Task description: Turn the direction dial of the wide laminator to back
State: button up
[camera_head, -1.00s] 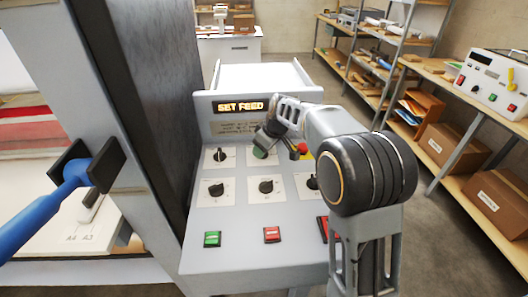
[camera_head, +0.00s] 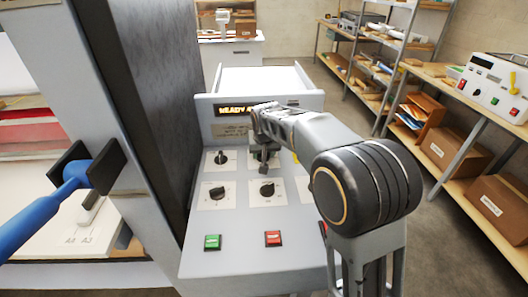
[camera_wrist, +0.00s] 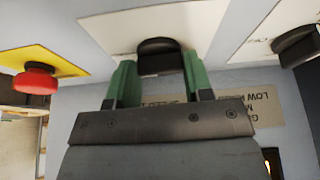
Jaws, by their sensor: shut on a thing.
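The wide laminator's sloped grey control panel (camera_head: 240,225) fills the middle of the head view. My gripper (camera_head: 264,165) is over the top row of dials, between the top-left dial (camera_head: 221,158) and the emergency button. In the wrist view, the green fingers of my gripper (camera_wrist: 158,75) are on both sides of a black dial (camera_wrist: 160,57) on a white plate and are shut on it. In the head view my gripper hides this dial. Its markings and pointer cannot be read.
A red emergency button (camera_wrist: 36,80) on yellow and another black dial (camera_wrist: 297,45) flank the held dial. Lower dials (camera_head: 267,189), a green button (camera_head: 212,242) and a red button (camera_head: 273,239) are below. A blue-handled part (camera_head: 60,200) stands at left. Shelves (camera_head: 450,85) stand at right.

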jog(key=shift+m, duration=0.5)
jog(key=o, duration=0.9)
jog(key=shift+r, duration=0.1)
jog(key=v, duration=1.3)
jog(key=shift+s+a+r, duration=0.1)
jog(key=shift+a+r, duration=0.2)
